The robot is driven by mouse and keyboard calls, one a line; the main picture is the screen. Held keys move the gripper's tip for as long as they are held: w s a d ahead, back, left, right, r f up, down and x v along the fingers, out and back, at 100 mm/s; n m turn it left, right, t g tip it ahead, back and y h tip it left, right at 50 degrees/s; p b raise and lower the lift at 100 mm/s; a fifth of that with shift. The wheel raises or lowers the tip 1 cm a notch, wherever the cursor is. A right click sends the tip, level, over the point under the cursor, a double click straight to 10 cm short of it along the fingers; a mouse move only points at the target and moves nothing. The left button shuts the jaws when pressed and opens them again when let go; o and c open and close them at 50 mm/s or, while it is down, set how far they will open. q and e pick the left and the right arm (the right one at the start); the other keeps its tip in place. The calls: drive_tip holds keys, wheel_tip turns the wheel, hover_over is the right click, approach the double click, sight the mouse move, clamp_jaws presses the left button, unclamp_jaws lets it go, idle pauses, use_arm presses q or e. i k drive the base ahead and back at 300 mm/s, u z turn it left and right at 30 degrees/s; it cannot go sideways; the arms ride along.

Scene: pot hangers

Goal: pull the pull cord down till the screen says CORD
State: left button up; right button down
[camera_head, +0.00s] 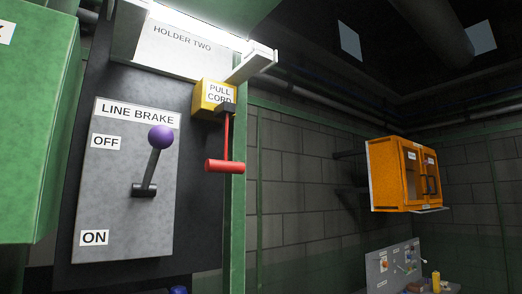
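The pull cord hangs from a yellow box (210,95) labelled PULL CORD at the upper middle. Its thin red cord (226,137) runs down to a red cross handle (225,166), which hangs level and free, with nothing touching it. No screen with readable text is in view. Neither of my grippers shows in the head view.
Left of the cord is a LINE BRAKE panel (112,190) whose purple-knobbed lever (160,138) points up toward OFF. A HOLDER TWO bracket (185,50) juts out above. A green cabinet (38,120) stands at left, and an orange cabinet (385,178) hangs at right.

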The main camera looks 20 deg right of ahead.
sight(214, 165)
drive_tip(key=u, duration=0.4)
drive_tip(key=k, duration=1)
drive_tip(key=u, duration=0.6)
